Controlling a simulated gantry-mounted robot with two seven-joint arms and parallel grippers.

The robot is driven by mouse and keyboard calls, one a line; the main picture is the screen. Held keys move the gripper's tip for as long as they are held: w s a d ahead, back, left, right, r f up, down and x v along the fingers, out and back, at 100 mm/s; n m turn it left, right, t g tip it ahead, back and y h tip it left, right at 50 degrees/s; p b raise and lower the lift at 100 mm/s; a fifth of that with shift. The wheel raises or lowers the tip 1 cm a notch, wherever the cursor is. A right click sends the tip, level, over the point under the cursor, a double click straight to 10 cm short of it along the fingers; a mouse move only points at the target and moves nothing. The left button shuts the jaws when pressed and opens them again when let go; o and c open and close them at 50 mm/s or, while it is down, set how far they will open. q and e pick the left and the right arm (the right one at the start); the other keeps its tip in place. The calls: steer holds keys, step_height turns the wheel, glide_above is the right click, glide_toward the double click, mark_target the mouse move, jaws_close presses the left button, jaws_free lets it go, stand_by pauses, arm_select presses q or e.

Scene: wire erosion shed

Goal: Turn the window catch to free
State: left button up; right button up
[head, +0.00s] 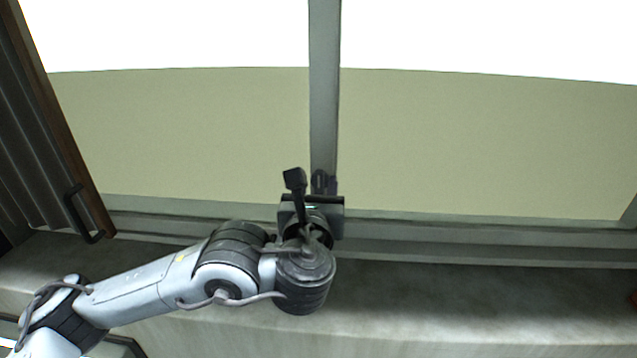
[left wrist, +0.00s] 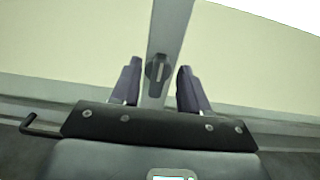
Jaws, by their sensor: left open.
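My left gripper (left wrist: 159,66) is open, with one dark finger on each side of the catch and a visible gap to both. In the head view the catch (head: 319,181) shows low on the post, just beyond my left gripper (head: 322,192), which partly hides it. My right gripper is not in view.
The grey window post (head: 324,90) runs up between two panes. At the left is a dark ribbed panel with a brown edge (head: 62,130) and a black handle (head: 78,215).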

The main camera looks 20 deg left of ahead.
arm_select(q)
steer(key=shift+x, duration=1.05)
steer(key=c, duration=0.7)
